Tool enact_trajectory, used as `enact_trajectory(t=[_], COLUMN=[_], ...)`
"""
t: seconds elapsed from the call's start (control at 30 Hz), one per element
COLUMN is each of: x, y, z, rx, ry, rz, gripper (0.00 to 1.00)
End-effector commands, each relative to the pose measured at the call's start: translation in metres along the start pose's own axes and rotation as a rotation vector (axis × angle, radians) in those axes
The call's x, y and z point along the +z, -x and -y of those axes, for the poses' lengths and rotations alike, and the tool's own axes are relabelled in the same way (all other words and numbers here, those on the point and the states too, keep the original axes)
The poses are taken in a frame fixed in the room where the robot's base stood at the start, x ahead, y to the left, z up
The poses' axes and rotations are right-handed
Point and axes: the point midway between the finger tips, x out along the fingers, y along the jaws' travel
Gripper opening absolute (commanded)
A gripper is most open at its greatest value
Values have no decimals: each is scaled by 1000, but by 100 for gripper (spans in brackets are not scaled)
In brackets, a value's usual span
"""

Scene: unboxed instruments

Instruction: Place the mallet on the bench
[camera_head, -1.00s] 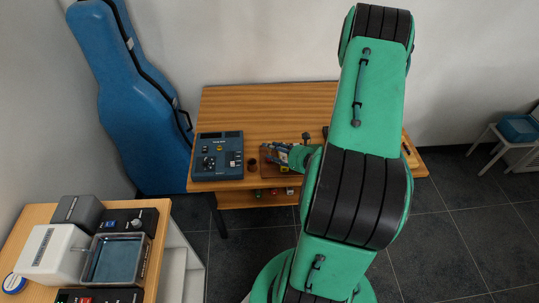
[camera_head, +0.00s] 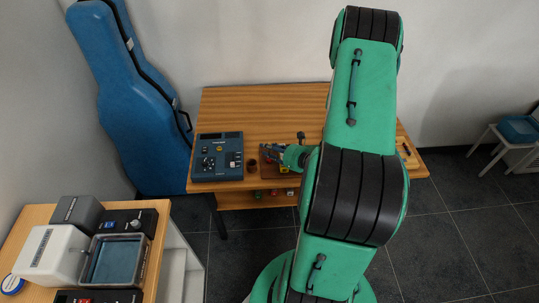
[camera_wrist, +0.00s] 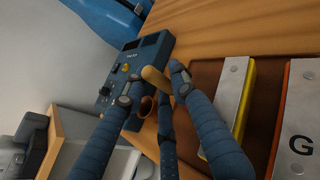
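My gripper (camera_wrist: 164,84) has jointed blue fingers. In the wrist view a short beige rod, which I take for the mallet (camera_wrist: 154,77), lies between the fingertips and appears held by them. Its head cannot be made out. In the head view the gripper (camera_head: 273,154) is low over the front middle of the wooden bench (camera_head: 255,103), and the mallet is too small to tell there. The bench's wood grain also shows in the wrist view (camera_wrist: 215,25).
A blue control box (camera_head: 218,157) stands left of my gripper, with a small brown cup (camera_head: 252,164) beside it. A brown board with metal bars (camera_wrist: 222,95) lies close to my gripper. A blue instrument case (camera_head: 145,110) leans at the wall. The bench's back is clear.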

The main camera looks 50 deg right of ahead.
Motion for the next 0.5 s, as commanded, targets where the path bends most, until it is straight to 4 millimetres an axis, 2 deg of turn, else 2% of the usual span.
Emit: enact_trajectory(t=[0.03, 0.1, 0.5], x=[0, 0, 2], y=[0, 0, 1], z=[0, 0, 0], rx=[0, 0, 0], ry=[0, 0, 1], rz=[0, 0, 0], gripper=[11, 0, 0])
